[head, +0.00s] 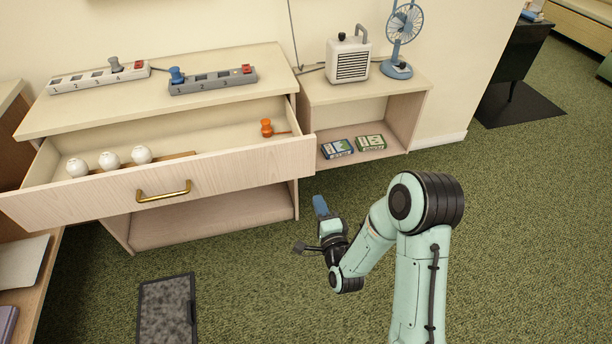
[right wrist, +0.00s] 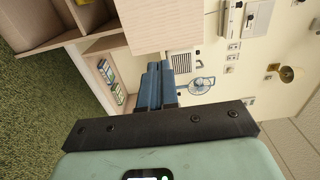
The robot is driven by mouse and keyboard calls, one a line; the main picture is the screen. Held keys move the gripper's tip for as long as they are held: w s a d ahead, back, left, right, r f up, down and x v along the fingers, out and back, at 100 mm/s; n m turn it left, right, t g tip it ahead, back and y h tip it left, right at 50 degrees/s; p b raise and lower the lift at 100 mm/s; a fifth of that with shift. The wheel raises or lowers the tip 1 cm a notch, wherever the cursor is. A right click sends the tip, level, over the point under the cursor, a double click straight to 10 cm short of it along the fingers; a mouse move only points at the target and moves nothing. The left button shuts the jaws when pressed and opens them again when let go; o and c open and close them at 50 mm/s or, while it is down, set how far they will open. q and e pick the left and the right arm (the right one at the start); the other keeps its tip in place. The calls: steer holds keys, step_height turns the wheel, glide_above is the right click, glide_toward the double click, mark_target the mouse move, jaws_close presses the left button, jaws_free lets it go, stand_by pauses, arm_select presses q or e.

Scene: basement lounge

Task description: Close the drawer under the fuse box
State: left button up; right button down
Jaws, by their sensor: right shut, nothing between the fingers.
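The pale wooden drawer (head: 240,179) with a brass handle (head: 163,191) is pulled open from the cabinet (head: 160,66) against the wall. It holds several white balls on a wooden strip and an orange object. My right gripper (head: 320,205) is shut and empty, a little below and right of the drawer front's right end and apart from it in the picture. Its blue fingers also show closed together in the right wrist view (right wrist: 157,84), with a pale wood panel (right wrist: 160,25), likely the drawer front, beyond them. I cannot make out a fuse box for certain. My left gripper is out of view.
Two power strips (head: 100,77) (head: 213,80) lie on the cabinet top. A heater (head: 348,62) and a blue fan (head: 400,40) stand on the lower unit at right. A grey-black panel (head: 167,308) lies on the carpet.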

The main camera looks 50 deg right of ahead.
mark_target(304, 161)
steer(key=b+x, duration=0.1)
steer(key=x, duration=1.2)
steer(key=shift+s+d+b, duration=0.1)
steer(key=shift+b, duration=0.3)
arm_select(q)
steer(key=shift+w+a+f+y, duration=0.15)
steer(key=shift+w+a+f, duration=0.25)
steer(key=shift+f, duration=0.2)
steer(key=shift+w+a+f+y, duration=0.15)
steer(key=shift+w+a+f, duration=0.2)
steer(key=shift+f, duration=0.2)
arm_select(e)
steer(key=shift+w+d, duration=0.25)
steer(key=shift+w, duration=0.15)
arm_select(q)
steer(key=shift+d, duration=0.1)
arm_select(e)
steer(key=shift+r, duration=0.1)
